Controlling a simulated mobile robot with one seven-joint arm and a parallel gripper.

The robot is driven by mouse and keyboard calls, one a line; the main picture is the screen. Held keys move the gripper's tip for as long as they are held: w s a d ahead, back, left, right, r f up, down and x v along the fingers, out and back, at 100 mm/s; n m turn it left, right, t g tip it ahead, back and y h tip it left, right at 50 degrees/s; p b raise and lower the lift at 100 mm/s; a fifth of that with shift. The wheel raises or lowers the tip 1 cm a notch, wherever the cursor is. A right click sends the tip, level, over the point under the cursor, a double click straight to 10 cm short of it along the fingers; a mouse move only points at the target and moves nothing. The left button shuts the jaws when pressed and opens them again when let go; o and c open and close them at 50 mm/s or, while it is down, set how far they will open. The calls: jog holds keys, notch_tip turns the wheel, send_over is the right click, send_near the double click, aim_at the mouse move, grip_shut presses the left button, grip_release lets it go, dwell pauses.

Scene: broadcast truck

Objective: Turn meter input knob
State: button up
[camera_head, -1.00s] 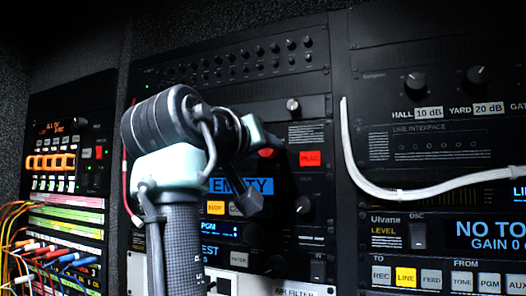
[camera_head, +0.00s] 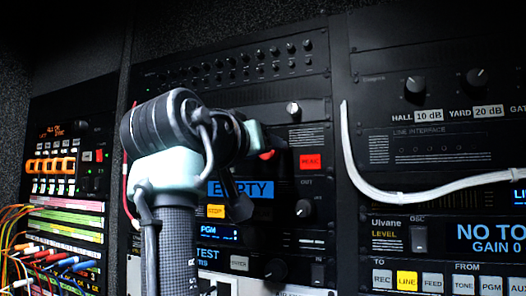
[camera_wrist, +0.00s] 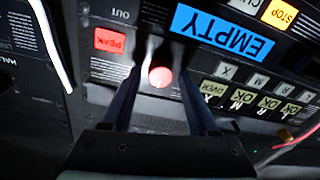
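A red round knob or button (camera_wrist: 161,77) sits on the black panel above the blue EMPTY display (camera_wrist: 222,31), which appears upside down in the wrist view. In the head view, part of a red piece (camera_head: 267,155) shows beside my gripper. My gripper (camera_wrist: 165,48) is open, with its two dark fingers on either side of the red knob. A gap shows around the knob, and I cannot tell whether a finger touches the panel. No label on this knob is readable, so I cannot confirm it is the meter input knob. My wrist hides part of the panel.
A lit red PEAK lamp (camera_head: 310,161) is right of the red piece. A black knob (camera_head: 303,208) is below it, and a silver knob (camera_head: 293,109) is above. A white cable (camera_head: 375,190) loops across the right rack. Coloured patch cables (camera_head: 50,262) hang at left.

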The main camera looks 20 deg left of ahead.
jog(key=shift+o, duration=0.2)
jog(key=shift+f, duration=0.1)
jog(key=s+b, duration=0.8)
jog(key=s, duration=0.5)
jog(key=shift+f, duration=0.2)
